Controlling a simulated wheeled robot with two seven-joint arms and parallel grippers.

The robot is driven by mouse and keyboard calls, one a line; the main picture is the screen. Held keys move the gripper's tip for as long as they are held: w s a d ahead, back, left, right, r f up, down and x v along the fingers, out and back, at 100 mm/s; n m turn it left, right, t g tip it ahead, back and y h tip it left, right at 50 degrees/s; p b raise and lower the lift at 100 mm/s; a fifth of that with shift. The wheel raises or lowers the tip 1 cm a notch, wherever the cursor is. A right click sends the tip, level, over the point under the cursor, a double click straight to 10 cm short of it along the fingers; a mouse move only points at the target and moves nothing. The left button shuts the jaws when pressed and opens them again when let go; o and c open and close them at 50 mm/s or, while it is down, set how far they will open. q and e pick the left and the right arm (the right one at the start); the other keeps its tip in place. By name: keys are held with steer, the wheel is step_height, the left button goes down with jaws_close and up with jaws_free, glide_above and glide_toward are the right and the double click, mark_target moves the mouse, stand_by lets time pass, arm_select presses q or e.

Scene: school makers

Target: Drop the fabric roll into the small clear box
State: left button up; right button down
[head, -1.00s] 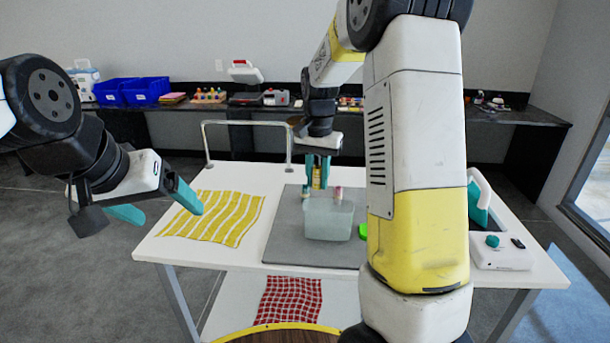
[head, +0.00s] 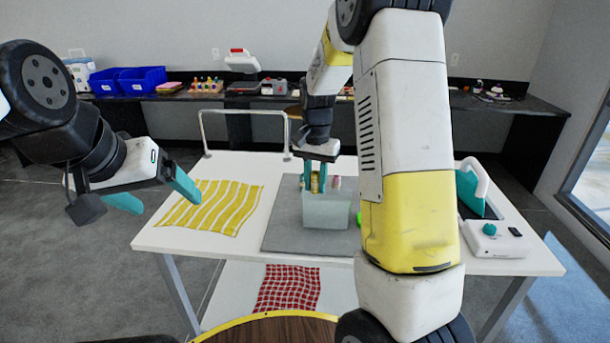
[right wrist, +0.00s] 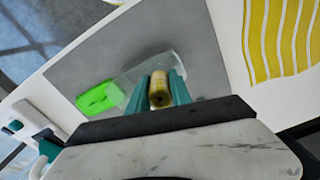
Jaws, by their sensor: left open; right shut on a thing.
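The fabric roll is a yellow-gold cylinder (right wrist: 159,90) held between the teal fingers of my right gripper (right wrist: 160,88). In the head view the roll (head: 315,182) shows upright between the fingers of my right gripper (head: 317,176), at the back of the small clear box (head: 327,211). The box stands on the grey mat; it also shows in the right wrist view (right wrist: 134,74), partly hidden by the fingers. I cannot tell whether the roll is over the opening. My left gripper (head: 152,196) is open and empty, left of the table.
A yellow striped cloth (head: 212,207) lies on the table left of the grey mat (head: 283,228). A pink spool (head: 336,183) is behind the box. A bright green thing (right wrist: 99,96) lies beside the box.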

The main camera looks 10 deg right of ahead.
steer(key=c, duration=1.1)
jaws_free()
steer(key=shift+r, duration=0.15)
step_height(320, 180, up, 7)
steer(key=s+r+n+t, duration=0.2)
steer(key=s+r, duration=0.1)
steer(key=s, duration=0.5)
steer(key=s+a+r+n+t+y, duration=0.1)
steer(key=s+r+n+t, duration=0.1)
steer(key=s, duration=0.6)
steer(key=s+a+r+n+t+y, duration=0.1)
steer(key=s+r+n+t, duration=0.1)
steer(key=s, duration=0.6)
steer(key=shift+r+n, duration=0.4)
steer(key=shift+r, duration=0.45)
